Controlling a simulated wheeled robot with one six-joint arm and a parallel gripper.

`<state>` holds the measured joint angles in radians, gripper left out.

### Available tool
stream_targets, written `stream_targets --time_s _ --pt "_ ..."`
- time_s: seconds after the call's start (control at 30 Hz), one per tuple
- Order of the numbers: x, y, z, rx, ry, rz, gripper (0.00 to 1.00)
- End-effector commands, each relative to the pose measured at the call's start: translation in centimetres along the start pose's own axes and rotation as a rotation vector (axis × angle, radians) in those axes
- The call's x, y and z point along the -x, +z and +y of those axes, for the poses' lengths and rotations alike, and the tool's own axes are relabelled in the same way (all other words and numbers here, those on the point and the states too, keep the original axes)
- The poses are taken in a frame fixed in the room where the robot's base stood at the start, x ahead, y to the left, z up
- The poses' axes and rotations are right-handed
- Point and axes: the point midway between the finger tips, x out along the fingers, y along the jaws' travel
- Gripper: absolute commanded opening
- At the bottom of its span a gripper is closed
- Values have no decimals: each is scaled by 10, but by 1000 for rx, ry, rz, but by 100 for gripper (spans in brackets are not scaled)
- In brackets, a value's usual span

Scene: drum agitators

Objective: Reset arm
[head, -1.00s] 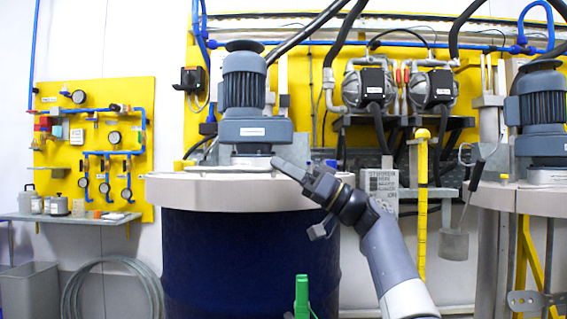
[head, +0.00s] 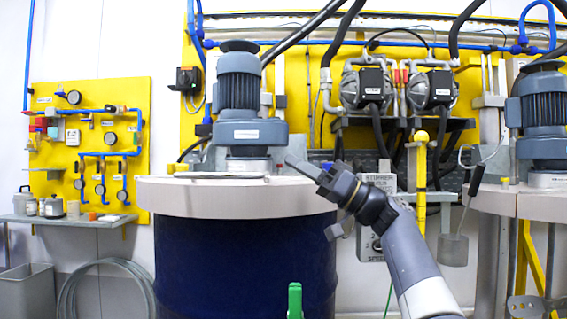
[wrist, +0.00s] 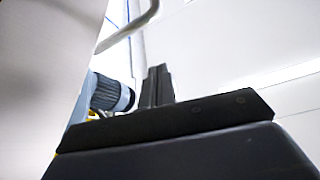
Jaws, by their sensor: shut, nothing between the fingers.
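My gripper (head: 290,163) is shut and empty. In the head view it points up and to the left, in front of the right end of the drum's pale lid (head: 225,197). In the wrist view its dark fingers (wrist: 157,86) stand together with nothing between them. A blue-grey agitator motor (head: 239,95) stands upright on the lid, left of my gripper. A motor (wrist: 110,92) also shows sideways in the wrist view. A pale stirrer control box (head: 374,242) is behind my arm and partly hidden by it.
A dark blue drum (head: 230,265) is under the lid. A second agitator motor (head: 541,115) stands at the right. Pumps (head: 365,90) hang on the yellow wall behind. A ladle-like tool (head: 453,250) hangs right of my arm. A green object (head: 295,300) is low in front.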

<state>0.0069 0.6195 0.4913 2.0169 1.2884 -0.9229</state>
Motion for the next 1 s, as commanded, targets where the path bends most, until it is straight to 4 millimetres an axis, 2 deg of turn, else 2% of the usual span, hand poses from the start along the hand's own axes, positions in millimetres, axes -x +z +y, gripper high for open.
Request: stream_targets --time_s 0.03,0.2,0.4,0.8,1.0 --pt "12 -2 0 2 1 2 0" --pt "41 -3 4 2 0 3 0" --pt "57 -2 5 3 -2 2 0" --pt "56 -2 5 3 -4 1 0" --pt "35 -1 2 3 -7 1 0"
